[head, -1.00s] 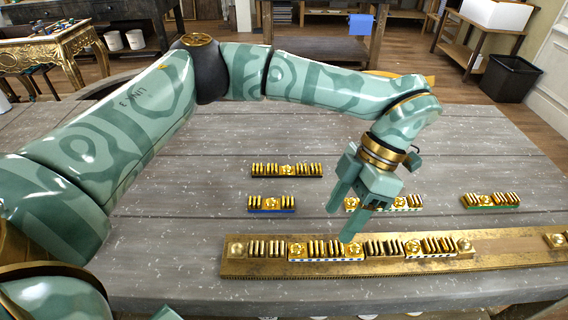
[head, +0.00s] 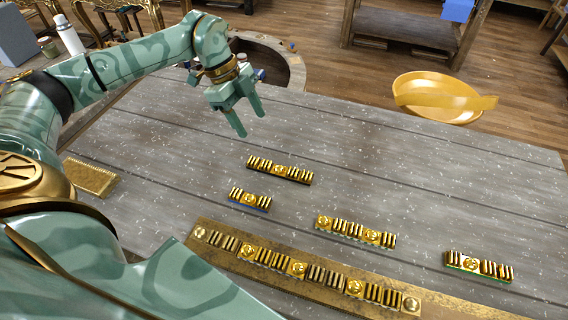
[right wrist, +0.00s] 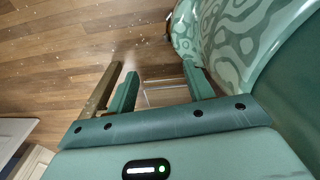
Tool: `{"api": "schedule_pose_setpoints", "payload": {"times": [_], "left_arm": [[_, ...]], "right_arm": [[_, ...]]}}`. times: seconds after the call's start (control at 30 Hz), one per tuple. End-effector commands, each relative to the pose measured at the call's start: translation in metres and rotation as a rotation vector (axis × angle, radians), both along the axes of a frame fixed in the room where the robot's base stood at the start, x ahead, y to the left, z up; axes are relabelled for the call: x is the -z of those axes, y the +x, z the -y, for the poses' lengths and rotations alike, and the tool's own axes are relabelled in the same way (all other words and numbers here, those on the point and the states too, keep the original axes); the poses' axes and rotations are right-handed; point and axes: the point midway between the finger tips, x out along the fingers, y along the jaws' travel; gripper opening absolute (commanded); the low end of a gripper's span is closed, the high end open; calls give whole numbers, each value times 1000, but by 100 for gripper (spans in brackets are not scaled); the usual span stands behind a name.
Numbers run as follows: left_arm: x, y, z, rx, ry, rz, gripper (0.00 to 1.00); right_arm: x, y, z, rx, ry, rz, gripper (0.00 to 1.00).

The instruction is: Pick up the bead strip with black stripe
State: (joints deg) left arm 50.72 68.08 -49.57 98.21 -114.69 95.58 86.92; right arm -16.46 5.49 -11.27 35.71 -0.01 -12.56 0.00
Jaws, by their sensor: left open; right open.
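The bead strip with a black stripe (head: 280,170) lies on the grey table, the farthest back of the loose strips. It is gold, with ribbed beads either side of a rosette and a black edge along its base. My left gripper (head: 251,124) is open and empty, above the table behind and left of that strip, fingers pointing down and apart from it. My right gripper (right wrist: 162,86) shows in the right wrist view, open and empty, with wooden floor beyond its fingers.
A blue-edged strip (head: 249,200), a longer strip (head: 355,232) and a green-edged strip (head: 478,267) lie nearer. A long gilt rail (head: 450,306) with beads runs along the front. A brass block (head: 90,177) lies left. The table's back right is clear.

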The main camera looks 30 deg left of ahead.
Motion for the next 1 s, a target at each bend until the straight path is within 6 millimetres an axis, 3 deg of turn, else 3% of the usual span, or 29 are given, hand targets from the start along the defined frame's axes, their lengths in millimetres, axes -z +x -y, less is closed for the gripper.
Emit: {"api": "schedule_pose_setpoints", "payload": {"times": [0.17, 0.3, 0.6, 1.0], "left_arm": [[3, 4, 1, -163, -11, -42, 56], [23, 6, 9, -184, -15, -56, 56], [88, 12, 35, -181, -14, -54, 56], [123, 20, 51, -179, -14, -53, 56]], "right_arm": [[1, -14, -13, 4, 17, -19, 52], [3, -22, -23, 2, 28, -33, 52], [11, -14, -13, 1, 16, -22, 52], [17, -14, -11, 3, 14, -22, 52]]}}
